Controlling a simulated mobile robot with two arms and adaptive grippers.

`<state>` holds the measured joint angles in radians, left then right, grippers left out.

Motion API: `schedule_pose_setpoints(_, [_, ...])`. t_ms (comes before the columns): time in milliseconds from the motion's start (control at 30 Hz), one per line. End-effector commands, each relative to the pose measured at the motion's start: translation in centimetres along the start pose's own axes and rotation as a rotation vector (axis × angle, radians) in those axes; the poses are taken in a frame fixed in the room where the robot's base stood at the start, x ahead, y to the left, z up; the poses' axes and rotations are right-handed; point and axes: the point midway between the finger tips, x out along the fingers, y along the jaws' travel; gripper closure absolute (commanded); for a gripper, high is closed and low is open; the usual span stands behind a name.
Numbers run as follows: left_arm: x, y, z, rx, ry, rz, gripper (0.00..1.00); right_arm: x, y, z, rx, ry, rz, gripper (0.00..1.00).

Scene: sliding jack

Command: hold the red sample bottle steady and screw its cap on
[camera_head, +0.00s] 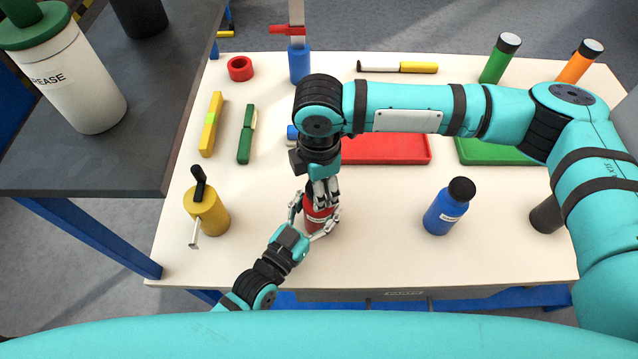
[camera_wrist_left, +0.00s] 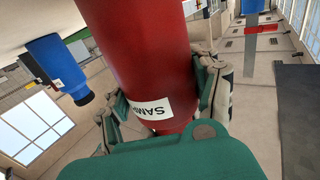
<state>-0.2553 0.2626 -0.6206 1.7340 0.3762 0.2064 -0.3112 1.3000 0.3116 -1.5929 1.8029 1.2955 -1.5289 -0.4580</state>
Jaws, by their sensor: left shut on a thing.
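The red sample bottle (camera_head: 318,219) stands upright near the front middle of the white table. My left gripper (camera_head: 314,229) is shut around its side from the front left. In the left wrist view the bottle (camera_wrist_left: 150,60) fills the middle, with its white label visible and fingers of the left gripper (camera_wrist_left: 160,95) on both sides. My right gripper (camera_head: 323,192) points straight down over the bottle's top, its fingers at the mouth. The cap is hidden by those fingers, so I cannot tell whether they grip it.
A blue bottle (camera_head: 450,207) with a black cap stands to the right. A yellow can (camera_head: 207,211) with a black handle stands to the left. A red tray (camera_head: 385,149) and green tray (camera_head: 490,151) lie behind. A dark side table (camera_head: 100,172) borders the left.

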Motion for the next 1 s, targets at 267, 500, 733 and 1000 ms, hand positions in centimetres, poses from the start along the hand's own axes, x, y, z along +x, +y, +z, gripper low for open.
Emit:
schedule_pose_setpoints(267, [0.0,0.0,-0.1,0.0,0.001,0.0,1.0,0.0,0.0,0.0,0.0,0.0,0.0,0.27])
schedule_pose_setpoints(500, [0.0,0.0,-0.1,0.0,0.001,0.0,1.0,0.0,0.0,0.0,0.0,0.0,0.0,0.27])
schedule_pose_setpoints(733, [0.0,0.0,-0.1,0.0,0.001,0.0,1.0,-2.2,0.1,0.0,0.0,0.001,0.004,0.27])
schedule_pose_setpoints(1000, [0.0,0.0,0.0,0.0,0.001,0.0,1.0,-8.0,0.1,0.0,0.0,0.0,0.004,0.27])
